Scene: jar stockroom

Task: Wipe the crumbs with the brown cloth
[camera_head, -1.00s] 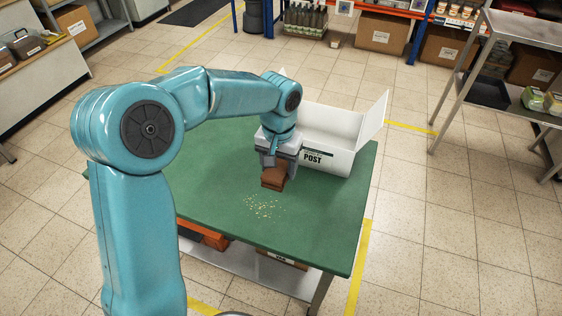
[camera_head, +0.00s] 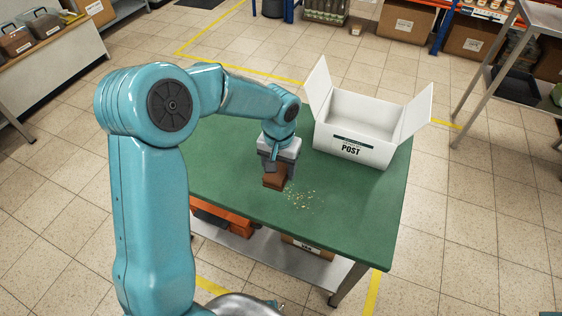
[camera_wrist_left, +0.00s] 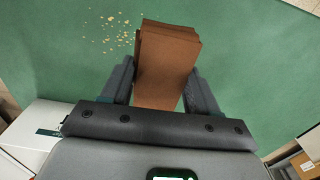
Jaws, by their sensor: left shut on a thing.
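The brown cloth (camera_head: 275,181) is folded into a block and held in my left gripper (camera_head: 279,166), just left of the crumbs in the head view. The left wrist view shows the cloth (camera_wrist_left: 166,62) between both fingers of the gripper (camera_wrist_left: 160,88). The pale crumbs (camera_head: 303,199) lie scattered on the green table top (camera_head: 345,215); they also show at the upper left in the left wrist view (camera_wrist_left: 118,32). I cannot tell whether the cloth touches the table. My right gripper is in no view.
An open white box marked POST (camera_head: 352,148) stands at the table's back right. The table's front right is clear. An orange thing (camera_head: 222,219) sits on the shelf below. A grey metal rack (camera_head: 490,65) stands to the right, apart from the table.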

